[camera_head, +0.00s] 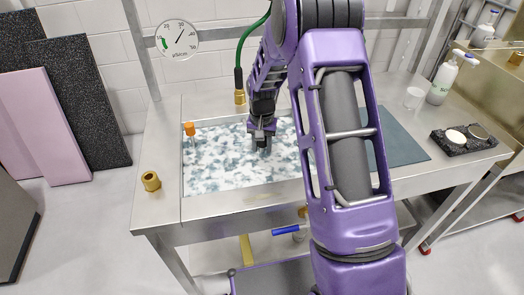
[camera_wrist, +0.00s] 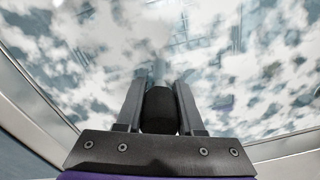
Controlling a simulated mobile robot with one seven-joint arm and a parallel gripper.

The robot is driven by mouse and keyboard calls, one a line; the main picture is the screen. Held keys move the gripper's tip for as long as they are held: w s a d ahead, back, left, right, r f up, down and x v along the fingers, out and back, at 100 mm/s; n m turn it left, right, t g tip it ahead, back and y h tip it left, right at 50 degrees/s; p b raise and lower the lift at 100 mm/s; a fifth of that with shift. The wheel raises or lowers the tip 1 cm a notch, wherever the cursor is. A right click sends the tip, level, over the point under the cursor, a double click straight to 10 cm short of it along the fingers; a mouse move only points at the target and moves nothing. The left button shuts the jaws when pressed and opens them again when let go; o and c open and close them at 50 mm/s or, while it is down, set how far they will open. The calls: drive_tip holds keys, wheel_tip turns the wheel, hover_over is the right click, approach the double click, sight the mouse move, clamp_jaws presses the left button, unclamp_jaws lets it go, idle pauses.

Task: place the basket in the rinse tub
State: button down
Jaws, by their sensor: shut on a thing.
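My gripper (camera_head: 262,140) points down over a wide steel tub (camera_head: 235,193) filled with white and grey-blue foamy liquid. In the wrist view my gripper (camera_wrist: 160,88) is shut on a dark rounded piece (camera_wrist: 160,112), with the foam behind it. The piece may be the basket's handle; no basket body can be made out, and the foam may hide it. A flat grey-blue area (camera_head: 402,142) lies right of the tub, partly behind my arm. I cannot tell whether it is a mat or a second tub, so the rinse tub is not certain.
An orange-topped fitting (camera_head: 189,129) stands at the tub's left edge, and a brass fitting (camera_head: 151,181) is on the left counter. A white bottle (camera_head: 441,80), a cup (camera_head: 413,97) and a black tray (camera_head: 462,143) stand at the right. A gauge (camera_head: 177,39) hangs behind.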

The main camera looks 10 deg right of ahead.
drive_tip(key=c, duration=0.5)
unclamp_jaws()
wheel_tip(320, 180, up, 12)
drive_tip(key=shift+r+p, duration=0.1)
drive_tip(key=shift+p, duration=0.8)
